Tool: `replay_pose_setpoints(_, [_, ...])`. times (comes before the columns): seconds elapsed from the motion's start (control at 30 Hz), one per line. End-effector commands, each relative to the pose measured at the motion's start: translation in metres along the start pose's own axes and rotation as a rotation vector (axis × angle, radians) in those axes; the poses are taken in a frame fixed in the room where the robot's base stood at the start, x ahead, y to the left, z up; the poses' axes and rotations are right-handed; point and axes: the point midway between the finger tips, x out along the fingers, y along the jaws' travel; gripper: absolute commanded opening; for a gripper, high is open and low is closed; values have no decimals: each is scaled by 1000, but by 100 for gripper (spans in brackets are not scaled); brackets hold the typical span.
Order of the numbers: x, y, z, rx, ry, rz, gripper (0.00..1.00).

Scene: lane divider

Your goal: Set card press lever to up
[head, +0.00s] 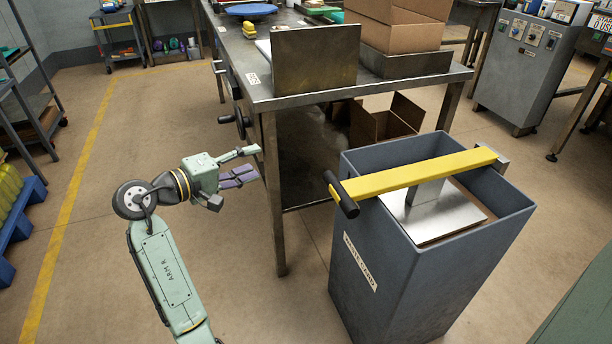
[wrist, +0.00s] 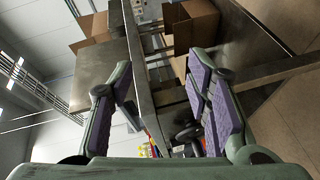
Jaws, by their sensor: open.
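The card press (head: 378,275) is an open-topped blue-grey box with a label on its front, standing at the right in the head view. Its yellow lever (head: 425,174) lies across the top, nearly level. The lever has a black handle (head: 343,194) at its left end and a bracket (head: 503,159) at its right end. A metal plate (head: 435,212) sits under the lever inside the box. My gripper (head: 256,163) is open and empty, to the left of the handle and apart from it. The wrist view shows my gripper (wrist: 158,78) with purple pads spread; the lever is not visible there.
A steel workbench (head: 300,98) stands behind the press, with an upright metal panel (head: 315,57) and cardboard boxes (head: 400,35) on it. A bench leg (head: 275,225) stands close to my gripper.

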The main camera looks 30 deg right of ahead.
Motion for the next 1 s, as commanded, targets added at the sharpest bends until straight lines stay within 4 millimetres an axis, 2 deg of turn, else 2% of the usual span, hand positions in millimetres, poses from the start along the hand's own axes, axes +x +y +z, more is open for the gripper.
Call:
replay_pose_setpoints(0.03, [20,-1,27,-42,-126,3,44])
replay_pose_setpoints(0.1, [35,-3,57,-83,-260,4,44])
replay_pose_setpoints(0.2, [45,-4,82,-114,-370,2,44])
replay_pose_setpoints(0.37, [60,-4,96,-124,-408,1,44])
replay_pose_setpoints(0.8, [130,-1,124,-120,-400,2,44])
replay_pose_setpoints(1.0, [143,-2,129,-119,-397,2,44])
